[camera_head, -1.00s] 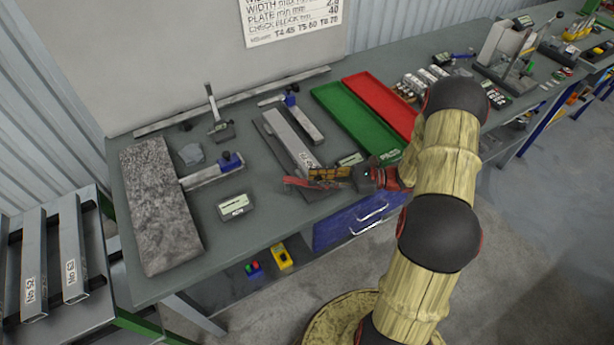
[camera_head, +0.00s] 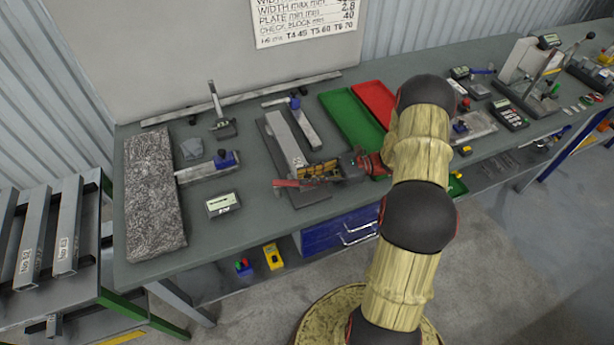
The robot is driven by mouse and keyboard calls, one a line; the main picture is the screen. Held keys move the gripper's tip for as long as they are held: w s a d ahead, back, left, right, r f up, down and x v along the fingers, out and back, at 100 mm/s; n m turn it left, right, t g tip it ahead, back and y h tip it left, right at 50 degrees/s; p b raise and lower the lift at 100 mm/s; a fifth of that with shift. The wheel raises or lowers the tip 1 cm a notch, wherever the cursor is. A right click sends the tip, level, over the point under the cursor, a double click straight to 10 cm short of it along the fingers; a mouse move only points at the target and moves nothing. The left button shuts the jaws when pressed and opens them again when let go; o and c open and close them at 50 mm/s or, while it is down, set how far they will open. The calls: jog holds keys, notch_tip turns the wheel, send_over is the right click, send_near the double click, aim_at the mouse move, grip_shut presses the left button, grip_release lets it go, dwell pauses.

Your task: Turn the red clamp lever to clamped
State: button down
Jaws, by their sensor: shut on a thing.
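The red clamp lever (camera_head: 286,183) shows as a short red bar at the near end of a clamp fixture with a long pale metal bar (camera_head: 284,138) on a dark base plate (camera_head: 309,197). My gripper (camera_head: 318,170) reaches in from the right, low over this near end. Its fingers are shut at the lever's right part, which they and the dark clamp parts hide. The left end of the lever sticks out free. The exact grip and the lever's angle against its clamped position are too small to tell.
A green tray (camera_head: 350,118) and a red tray (camera_head: 373,100) lie behind my arm. A granite slab (camera_head: 152,205), a small gauge with a display (camera_head: 222,204) and a blue-ended tool (camera_head: 207,168) lie to the left. The table's front edge is close to the fixture.

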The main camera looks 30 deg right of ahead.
jog(key=c, duration=1.7)
grip_release()
jog(key=shift+d, duration=0.15)
jog(key=v, duration=1.1)
jog(key=shift+s+d, duration=0.1)
jog(key=shift+d, duration=0.3)
jog(key=shift+c, duration=0.3)
